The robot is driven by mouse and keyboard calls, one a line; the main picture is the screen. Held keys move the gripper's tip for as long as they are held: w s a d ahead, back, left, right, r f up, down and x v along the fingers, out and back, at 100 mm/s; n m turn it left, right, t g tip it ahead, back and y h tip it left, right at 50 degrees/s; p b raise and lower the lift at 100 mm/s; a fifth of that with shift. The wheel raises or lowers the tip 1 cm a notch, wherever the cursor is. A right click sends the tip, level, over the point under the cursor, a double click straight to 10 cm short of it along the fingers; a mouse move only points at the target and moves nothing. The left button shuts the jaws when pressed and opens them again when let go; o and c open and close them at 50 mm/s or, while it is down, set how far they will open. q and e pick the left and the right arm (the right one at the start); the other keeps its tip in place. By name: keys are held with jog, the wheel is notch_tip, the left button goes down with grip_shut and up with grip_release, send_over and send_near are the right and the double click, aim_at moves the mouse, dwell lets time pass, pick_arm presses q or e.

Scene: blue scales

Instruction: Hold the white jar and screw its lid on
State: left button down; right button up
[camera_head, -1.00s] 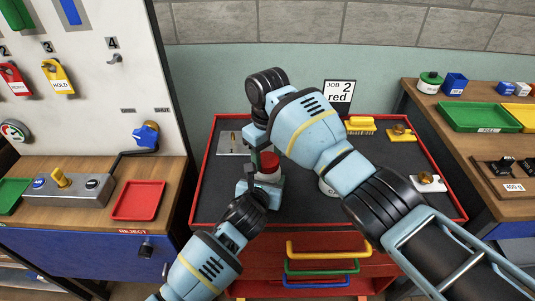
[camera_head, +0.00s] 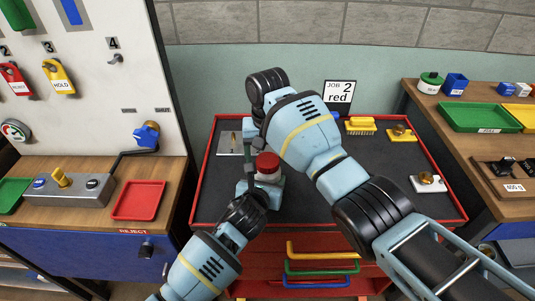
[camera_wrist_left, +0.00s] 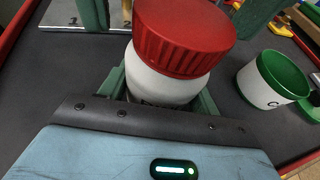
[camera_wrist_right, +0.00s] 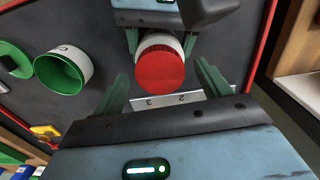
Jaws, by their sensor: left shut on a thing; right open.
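The white jar (camera_wrist_left: 165,82) stands upright on the dark mat, with its red lid (camera_head: 267,161) sitting on top. How far the lid is threaded cannot be told. My left gripper (camera_head: 260,185) is shut on the white body, with a green finger on each side. My right gripper (camera_wrist_right: 165,85) is open and empty. Its fingers are spread apart near the lid; the red top (camera_wrist_right: 160,69) shows between and beyond them in the right wrist view. In the head view, the right arm crosses above the mat to the right of the jar.
A white pot marked C, green inside (camera_wrist_left: 265,80), stands near the jar with a green round piece (camera_wrist_right: 14,60) beside it. A numbered metal plate (camera_head: 229,143) lies at back left.

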jog(key=shift+r, duration=2.25)
jog(key=shift+c, duration=0.5)
jog(key=shift+w+r+n, duration=0.1)
jog(key=shift+r+n, duration=0.15)
jog(key=shift+n, duration=0.25)
jog(key=r+n, duration=0.1)
jog(key=n, duration=0.1)
jog(key=shift+w+r+n, duration=0.1)
jog(key=shift+r+n, duration=0.05)
jog(key=shift+n, duration=0.25)
jog(key=n, duration=0.1)
jog(key=r+n, duration=0.1)
jog(key=shift+n, duration=0.4)
jog(key=shift+r+n, duration=0.1)
jog(key=shift+n, duration=0.9)
jog(key=shift+f, duration=4)
